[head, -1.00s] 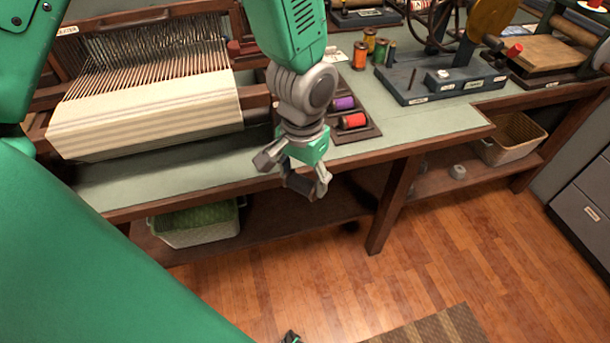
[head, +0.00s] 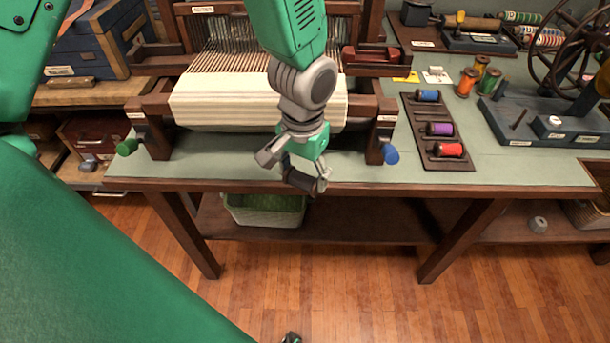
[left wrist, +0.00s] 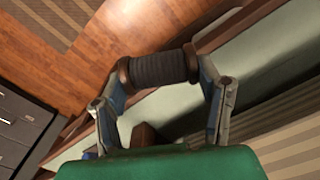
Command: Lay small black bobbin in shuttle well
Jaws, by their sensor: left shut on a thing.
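My left gripper (head: 305,178) is shut on the small black bobbin. In the left wrist view the bobbin (left wrist: 160,69) lies crosswise between the two fingertips, with dark brown flanges at both ends and black thread between. In the head view the bobbin (head: 299,181) is a small dark shape at the fingers, in front of the table's front edge. A reddish-brown wooden piece that looks like the shuttle (head: 376,56) rests on a ledge at the loom's right side. I cannot make out its well from here.
The loom (head: 255,105) with cream cloth stands on the table behind the gripper. A dark rack (head: 455,163) holds blue, purple and red spools to the right. A spinning device (head: 540,125) stands farther right. A basket (head: 262,218) sits on the shelf below.

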